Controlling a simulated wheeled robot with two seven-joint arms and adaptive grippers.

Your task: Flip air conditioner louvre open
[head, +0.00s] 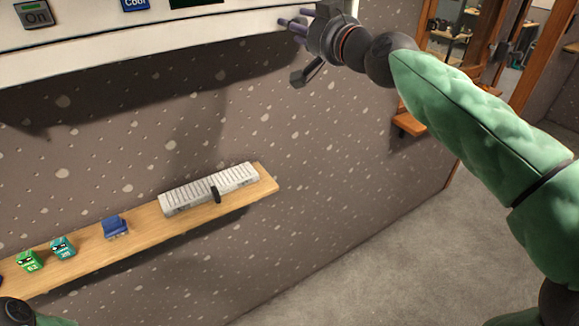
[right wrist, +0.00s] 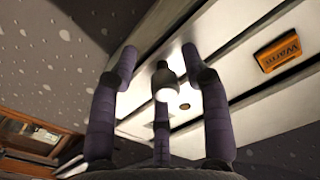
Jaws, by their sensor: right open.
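The white air conditioner (head: 190,38) runs along the top of the head view, cut off by the frame edge. Its lower front edge slopes up to the right. The right wrist view shows its white panels (right wrist: 232,50) with dark seams; which strip is the louvre, and how far it stands open, I cannot tell. My right gripper (head: 289,25) is at the unit's lower right part, fingers pointing left, close to its front. In the wrist view the purple fingers (right wrist: 160,75) are spread and hold nothing; contact is unclear. My left gripper is not in view.
An "On" button (head: 35,14), a blue "Cool" tile (head: 134,4) and an orange "Warm" tile (right wrist: 278,52) are on the unit. Below, a wooden shelf (head: 82,262) holds a pale slotted box (head: 208,188), a blue block (head: 115,226) and small green and teal boxes. Wall between is clear.

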